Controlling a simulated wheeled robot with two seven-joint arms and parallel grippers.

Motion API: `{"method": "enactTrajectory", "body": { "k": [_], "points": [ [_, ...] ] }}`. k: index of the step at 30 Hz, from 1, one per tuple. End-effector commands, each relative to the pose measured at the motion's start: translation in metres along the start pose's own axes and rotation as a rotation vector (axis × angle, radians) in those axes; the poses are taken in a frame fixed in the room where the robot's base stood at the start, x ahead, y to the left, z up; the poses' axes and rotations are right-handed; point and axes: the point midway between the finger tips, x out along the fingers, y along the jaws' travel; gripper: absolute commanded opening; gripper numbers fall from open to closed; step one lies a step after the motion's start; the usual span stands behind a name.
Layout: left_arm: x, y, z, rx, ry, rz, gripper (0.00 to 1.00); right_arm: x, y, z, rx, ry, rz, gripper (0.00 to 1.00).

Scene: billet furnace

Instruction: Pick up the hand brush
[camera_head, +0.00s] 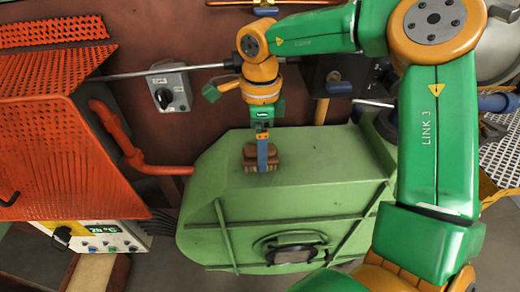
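The hand brush (249,155) is a small brown block with paler bristles at its lower edge. It is on the top of the green furnace housing (325,158), near its back left part. My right gripper (262,158) reaches down over the brush from my green and orange arm, which comes in from the right. A blue finger lies across the brush's near face. The other finger is hidden, so I cannot tell whether the fingers are closed on the brush or only around it. My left gripper is not in view.
An orange perforated guard (55,130) and an orange pipe (120,135) stand at the left. A grey switch box (168,92) is on the brown wall behind. A control panel (105,237) sits lower left. The housing top right of the brush is clear.

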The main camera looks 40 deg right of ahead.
Motion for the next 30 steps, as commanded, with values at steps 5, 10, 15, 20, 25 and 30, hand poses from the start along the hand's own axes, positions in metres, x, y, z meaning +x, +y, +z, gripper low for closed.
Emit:
{"method": "enactTrajectory", "body": {
  "k": [5,10,15,20,25,30],
  "points": [
    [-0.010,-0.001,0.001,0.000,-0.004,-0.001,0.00,0.022,0.001,0.000,0.000,-0.001,0.002,0.97],
    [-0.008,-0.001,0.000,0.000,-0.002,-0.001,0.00,0.024,0.000,0.001,0.001,-0.003,0.000,0.97],
    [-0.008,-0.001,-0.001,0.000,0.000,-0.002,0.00,0.024,0.000,0.001,0.002,-0.003,0.000,0.60],
    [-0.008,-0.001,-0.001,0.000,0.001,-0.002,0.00,0.024,0.000,0.001,0.002,-0.003,0.000,0.17],
    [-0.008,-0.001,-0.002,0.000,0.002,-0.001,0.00,0.024,0.000,0.001,0.002,-0.004,0.000,0.01],
    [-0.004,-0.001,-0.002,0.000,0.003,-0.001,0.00,0.015,-0.001,0.001,0.004,-0.006,-0.004,0.01]
  ]
}}
